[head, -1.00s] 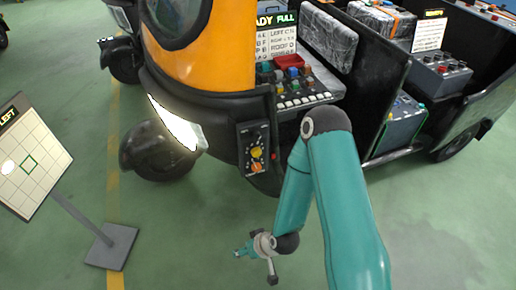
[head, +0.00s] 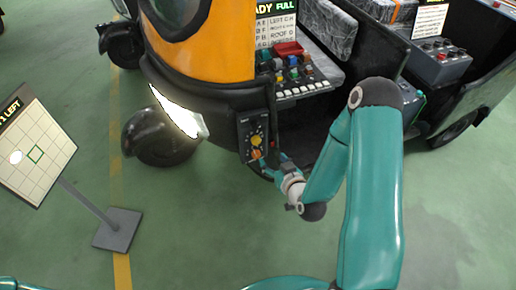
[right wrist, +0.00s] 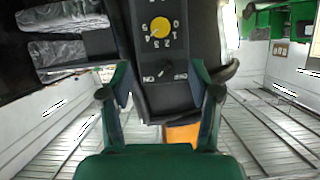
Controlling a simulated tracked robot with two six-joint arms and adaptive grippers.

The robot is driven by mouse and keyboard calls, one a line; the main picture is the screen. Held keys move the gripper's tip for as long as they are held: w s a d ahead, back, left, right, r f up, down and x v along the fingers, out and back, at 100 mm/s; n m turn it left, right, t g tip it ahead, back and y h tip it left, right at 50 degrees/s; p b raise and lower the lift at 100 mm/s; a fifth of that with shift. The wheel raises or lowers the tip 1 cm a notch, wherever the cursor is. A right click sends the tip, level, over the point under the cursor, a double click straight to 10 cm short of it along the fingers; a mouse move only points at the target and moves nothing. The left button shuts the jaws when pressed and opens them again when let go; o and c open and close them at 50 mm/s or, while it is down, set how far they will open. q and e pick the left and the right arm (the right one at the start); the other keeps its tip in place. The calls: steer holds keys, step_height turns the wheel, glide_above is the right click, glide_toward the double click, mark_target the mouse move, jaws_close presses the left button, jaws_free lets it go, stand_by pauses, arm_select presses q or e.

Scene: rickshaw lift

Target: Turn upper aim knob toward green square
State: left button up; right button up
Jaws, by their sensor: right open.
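The aim panel (head: 243,127) is a black box on the rickshaw's front, beside the lit headlamp (head: 176,111). Its upper knob is yellow (head: 256,140); an orange knob (head: 255,154) sits below it. The right wrist view shows a yellow knob (right wrist: 160,27) with upside-down numbers around it. My right gripper (head: 270,169) is just below and right of the panel; in the right wrist view (right wrist: 160,92) its fingers are open and empty, apart from the yellow knob. The tilted board holds the green square outline (head: 36,154); a white light spot (head: 15,157) lies left of it. My left gripper is out of view.
The board's post (head: 88,202) stands on a grey base plate (head: 117,230) on the green floor. The front wheel (head: 160,139) is left of the panel. A button console (head: 295,75) lies above right. Floor between the base plate and my right arm is clear.

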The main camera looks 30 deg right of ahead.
mark_target(257, 142)
arm_select(q)
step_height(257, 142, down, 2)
steer(key=shift+b, duration=0.45)
arm_select(e)
steer(key=x, duration=1.4)
steer(key=shift+w+f, duration=0.1)
steer(key=shift+f, duration=0.05)
